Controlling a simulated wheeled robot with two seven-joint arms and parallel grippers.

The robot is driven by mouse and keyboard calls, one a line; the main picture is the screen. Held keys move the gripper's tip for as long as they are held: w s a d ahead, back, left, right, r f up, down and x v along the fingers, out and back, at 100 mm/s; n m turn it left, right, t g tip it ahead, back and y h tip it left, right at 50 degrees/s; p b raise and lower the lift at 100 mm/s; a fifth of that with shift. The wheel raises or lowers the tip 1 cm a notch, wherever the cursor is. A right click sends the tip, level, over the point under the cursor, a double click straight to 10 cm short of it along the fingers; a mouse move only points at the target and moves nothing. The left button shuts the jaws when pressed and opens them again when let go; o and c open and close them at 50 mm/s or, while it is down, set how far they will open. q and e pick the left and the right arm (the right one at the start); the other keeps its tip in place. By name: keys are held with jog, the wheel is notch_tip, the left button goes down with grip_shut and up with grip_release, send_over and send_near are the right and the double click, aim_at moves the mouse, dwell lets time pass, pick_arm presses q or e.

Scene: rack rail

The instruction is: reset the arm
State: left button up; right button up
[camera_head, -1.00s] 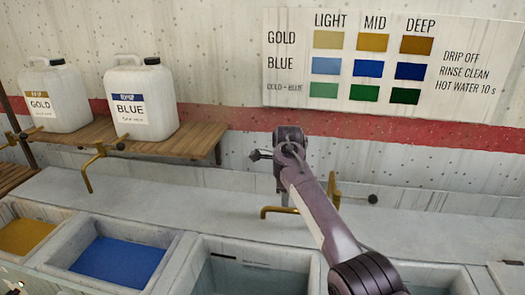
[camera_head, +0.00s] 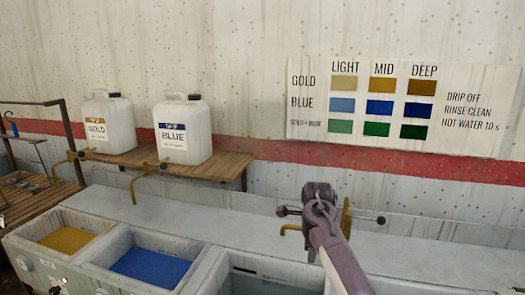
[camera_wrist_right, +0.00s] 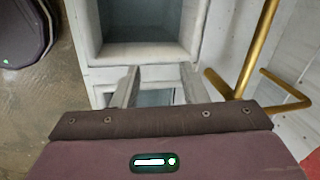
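My right arm (camera_head: 338,255) comes in from the bottom of the head view, to the right of the middle. Its purple wrist (camera_head: 319,197) is above the counter in front of a brass tap (camera_head: 346,217). In the right wrist view, the two grey fingers of my right gripper (camera_wrist_right: 160,68) are apart with nothing between them. They point toward the pale basins. In the head view the fingers are mostly hidden behind the wrist and arm. My left gripper is in neither view.
A gold vat (camera_head: 68,239) and a blue vat (camera_head: 150,265) sit left of a water basin (camera_head: 262,275). Gold (camera_head: 108,122) and blue (camera_head: 183,131) jugs with taps stand on a wooden shelf (camera_head: 233,166). A colour chart (camera_head: 400,105) hangs on the wall. A dark rack (camera_head: 62,135) stands far left.

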jog(key=s+d+f+n, duration=0.2)
jog(key=s+f+n, duration=0.3)
jog(key=s+f, duration=0.3)
jog(key=s+d+f+n, duration=0.2)
jog(key=s+f+n, duration=0.4)
jog(key=s, duration=0.4)
jog(key=s+d+r+n+t, duration=0.15)
jog(key=s+n, duration=0.35)
jog(key=s, duration=0.5)
jog(key=s+r+n, duration=0.3)
jog(key=s+n, duration=0.2)
jog(key=s, duration=0.6)
notch_tip(320, 180, down, 32)
jog(key=s+g, duration=0.2)
jog(key=s, duration=0.1)
jog(key=s+d+f, duration=0.2)
jog(key=s+f, duration=0.6)
jog(key=s, duration=0.1)
jog(key=s+d+f+n, duration=0.1)
jog(key=s+f, duration=0.7)
jog(key=s, duration=0.1)
jog(key=shift+s+d+f+g, duration=0.15)
jog(key=shift+d+f+g, duration=0.1)
jog(key=shift+d+g, duration=0.15)
